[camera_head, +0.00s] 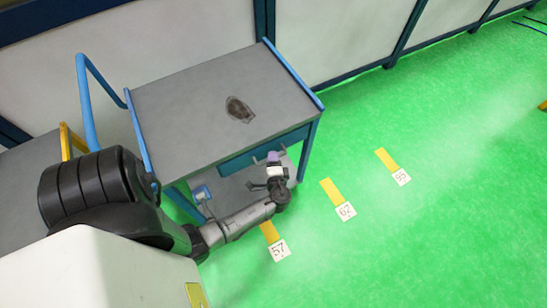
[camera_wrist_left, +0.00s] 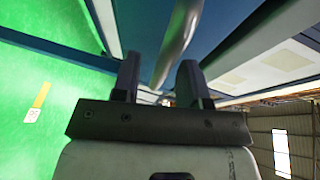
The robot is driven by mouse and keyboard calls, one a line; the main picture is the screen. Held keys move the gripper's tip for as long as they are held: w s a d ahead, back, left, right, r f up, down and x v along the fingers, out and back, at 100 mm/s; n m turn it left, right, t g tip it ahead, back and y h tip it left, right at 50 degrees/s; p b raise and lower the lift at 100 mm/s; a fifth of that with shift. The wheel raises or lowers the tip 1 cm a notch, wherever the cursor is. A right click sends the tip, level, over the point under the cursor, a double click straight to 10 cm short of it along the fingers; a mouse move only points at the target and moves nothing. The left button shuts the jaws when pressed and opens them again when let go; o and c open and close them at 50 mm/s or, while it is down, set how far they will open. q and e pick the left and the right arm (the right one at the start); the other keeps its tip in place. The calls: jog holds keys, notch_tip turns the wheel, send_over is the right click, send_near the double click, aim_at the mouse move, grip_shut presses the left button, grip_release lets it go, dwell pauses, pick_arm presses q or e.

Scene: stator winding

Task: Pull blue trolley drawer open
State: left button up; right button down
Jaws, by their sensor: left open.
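The blue trolley has a grey top (camera_head: 215,105) and stands left of centre in the head view. Its blue drawer front (camera_head: 236,161) sits under the top on the side facing my left arm and looks flush with the frame. My left gripper (camera_head: 274,157) is at the drawer front, by the handle. In the left wrist view the open left gripper (camera_wrist_left: 157,80) has the grey bar handle (camera_wrist_left: 180,35) running between its fingers. The blue drawer front (camera_wrist_left: 140,25) is behind the handle. I cannot tell whether a finger touches the handle. My right gripper is not in view.
A blue push bar (camera_head: 87,100) rises at the trolley's left end. Yellow floor marks with number cards (camera_head: 345,211) lie on the green floor.

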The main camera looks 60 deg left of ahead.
pick_arm(q)
jog(key=shift+w+a+f, duration=0.1)
jog(key=shift+w+a, duration=0.1)
jog(key=shift+a, duration=0.3)
grip_shut()
dwell(0.3)
